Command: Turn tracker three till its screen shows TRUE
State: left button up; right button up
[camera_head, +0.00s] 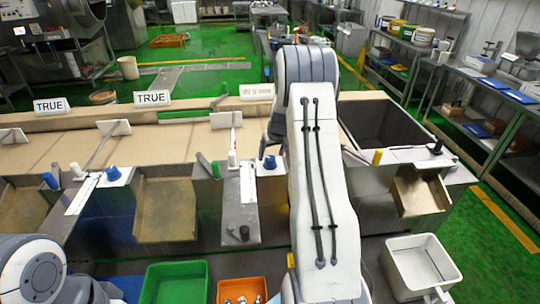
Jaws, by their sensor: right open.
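Three white screens stand along the back of the long bench. The left screen (50,105) and the middle screen (152,98) show TRUE. The third screen (256,90) shows other text, seemingly ending in "5 mm", too small to read surely. In front of it are a white knob (232,158), a blue knob (270,162) and a green handle (216,169). I cannot tell which of these turns the tracker. My right gripper (266,149) is open, pointing down just above or beside the blue knob, partly hidden by my arm. Contact cannot be told. My left gripper is out of view.
A yellow knob (377,157) and a black knob (437,146) stand at right by a dark bin. Below are a green crate (174,264), an orange crate (242,281) and a white tub (421,242).

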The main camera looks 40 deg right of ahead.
aim_at(270, 158)
jog(key=shift+p+x, duration=0.4)
jog(key=shift+x, duration=1.45)
grip_shut()
jog(key=shift+f+b, duration=0.1)
jog(key=shift+b, duration=0.3)
jog(key=n+y+b, duration=0.2)
jog(key=n+b, duration=0.3)
jog(key=b, duration=0.5)
jog(key=shift+f+n, duration=0.15)
jog(key=shift+n, duration=0.15)
jog(key=n, duration=0.1)
jog(key=n+y+b, duration=0.1)
jog(key=shift+r+n, duration=0.2)
jog(key=shift+n, duration=0.1)
jog(key=shift+r+n+g+y, duration=0.1)
jog(key=shift+n+g+y, duration=0.45)
jog(key=shift+n, duration=1.25)
